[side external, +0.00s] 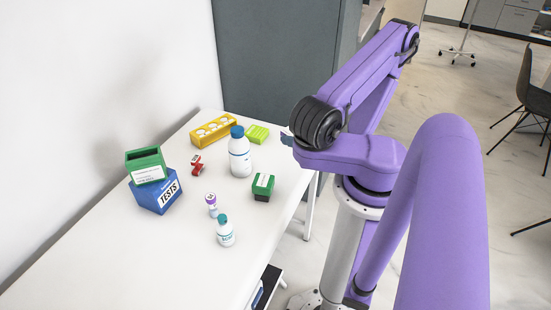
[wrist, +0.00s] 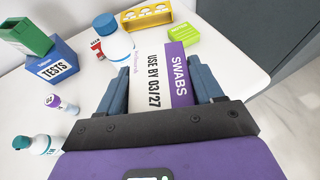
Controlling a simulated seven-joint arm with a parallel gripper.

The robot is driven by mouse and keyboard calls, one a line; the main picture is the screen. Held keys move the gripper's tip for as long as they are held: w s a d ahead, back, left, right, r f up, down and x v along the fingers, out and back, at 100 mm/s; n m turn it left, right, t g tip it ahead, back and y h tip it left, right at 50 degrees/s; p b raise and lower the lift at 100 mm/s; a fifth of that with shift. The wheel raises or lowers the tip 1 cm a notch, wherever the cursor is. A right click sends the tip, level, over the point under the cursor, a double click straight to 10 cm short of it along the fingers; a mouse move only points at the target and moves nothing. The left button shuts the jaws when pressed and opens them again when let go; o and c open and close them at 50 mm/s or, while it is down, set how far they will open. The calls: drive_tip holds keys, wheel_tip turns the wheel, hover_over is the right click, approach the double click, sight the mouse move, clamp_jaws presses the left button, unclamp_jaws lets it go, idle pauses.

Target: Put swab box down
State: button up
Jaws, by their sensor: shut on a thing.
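The swab box (wrist: 178,62) is white and purple, with "SWABS" and "USE BY 03/27" printed on the face toward the wrist camera. My gripper (wrist: 160,82) is shut on it, one blue-grey finger along each side. In the wrist view the box overlaps the white table (wrist: 225,50) near its right edge. I cannot tell whether it touches the tabletop.
On the table (side external: 120,262) are a white bottle (side external: 239,158), yellow rack (side external: 213,129), lime box (side external: 257,134), red item (side external: 197,166), green-and-black box (side external: 263,186), purple-capped vial (side external: 211,205) and small bottle (side external: 225,232). A green box (side external: 146,165) sits on the blue TESTS box (side external: 160,194). The near-left tabletop is clear.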

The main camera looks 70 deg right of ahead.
drive_tip(key=shift+f, duration=1.85)
drive_tip(key=s+d+x, duration=0.1)
drive_tip(key=d+x, duration=0.1)
drive_tip(key=x, duration=0.8)
hover_over(275, 158)
wheel_tip(275, 158, down, 6)
drive_tip(key=shift+s+r, duration=0.1)
drive_tip(key=shift+d+f, duration=0.1)
drive_tip(key=shift+f, duration=1.55)
drive_tip(key=shift+f, duration=0.1)
drive_tip(key=o, duration=1.1)
